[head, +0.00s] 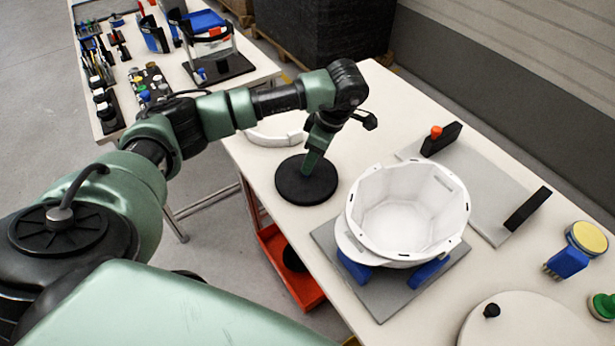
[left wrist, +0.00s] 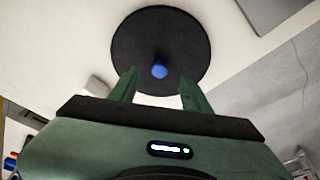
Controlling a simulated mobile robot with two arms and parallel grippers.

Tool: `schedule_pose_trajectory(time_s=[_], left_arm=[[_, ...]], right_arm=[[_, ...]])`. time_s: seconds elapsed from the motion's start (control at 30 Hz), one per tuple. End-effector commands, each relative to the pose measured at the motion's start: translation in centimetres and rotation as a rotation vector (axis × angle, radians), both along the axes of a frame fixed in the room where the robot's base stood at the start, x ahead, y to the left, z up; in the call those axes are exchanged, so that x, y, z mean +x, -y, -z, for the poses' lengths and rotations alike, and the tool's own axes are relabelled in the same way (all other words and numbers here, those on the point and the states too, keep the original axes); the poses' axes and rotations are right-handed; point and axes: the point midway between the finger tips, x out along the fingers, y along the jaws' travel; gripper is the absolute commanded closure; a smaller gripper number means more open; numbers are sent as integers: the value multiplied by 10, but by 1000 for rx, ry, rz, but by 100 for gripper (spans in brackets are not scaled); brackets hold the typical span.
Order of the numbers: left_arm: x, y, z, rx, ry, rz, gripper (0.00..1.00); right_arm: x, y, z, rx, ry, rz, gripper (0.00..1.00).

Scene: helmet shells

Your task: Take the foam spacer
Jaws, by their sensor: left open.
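My left gripper (head: 312,160) points down over a flat black disc (head: 296,186) on the white table. In the left wrist view the gripper (left wrist: 158,88) is open, its two green fingers apart. The black disc (left wrist: 160,30) lies beyond the fingertips, with a small blue round tip (left wrist: 159,71) near its middle, between the fingers in the picture. I see nothing held. I cannot tell for sure which thing is the foam spacer. A white curved piece (head: 268,138) lies behind the disc, partly hidden by my arm. My right gripper is not in view.
A white helmet shell (head: 415,250) sits on blue supports on a grey plate (head: 385,305), right of the disc. A grey board (head: 487,195) with black blocks lies behind it. A white round lid (head: 530,325) and a blue brush (head: 568,262) are at right. A tool table (head: 250,75) stands farther back.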

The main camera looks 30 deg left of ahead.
Motion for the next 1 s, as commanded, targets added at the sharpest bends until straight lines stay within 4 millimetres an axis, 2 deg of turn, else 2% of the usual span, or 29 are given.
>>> schedule_pose_trajectory(time_s=[0.1,0.27,0.53,0.57,0.7,0.73,1.0], left_arm=[[-3,-9,14,1,-6,-2,52],[-4,-14,35,0,-3,-1,52],[-3,-15,40,0,0,1,52],[-3,-15,40,0,0,1,55],[-3,-15,40,0,0,1,94],[-3,-15,40,0,0,1,100],[-3,-14,40,0,0,1,100]], right_arm=[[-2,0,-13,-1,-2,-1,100],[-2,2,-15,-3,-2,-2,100],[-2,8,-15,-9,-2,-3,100],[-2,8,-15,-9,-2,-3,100],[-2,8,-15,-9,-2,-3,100],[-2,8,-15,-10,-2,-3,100],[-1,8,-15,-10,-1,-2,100]])
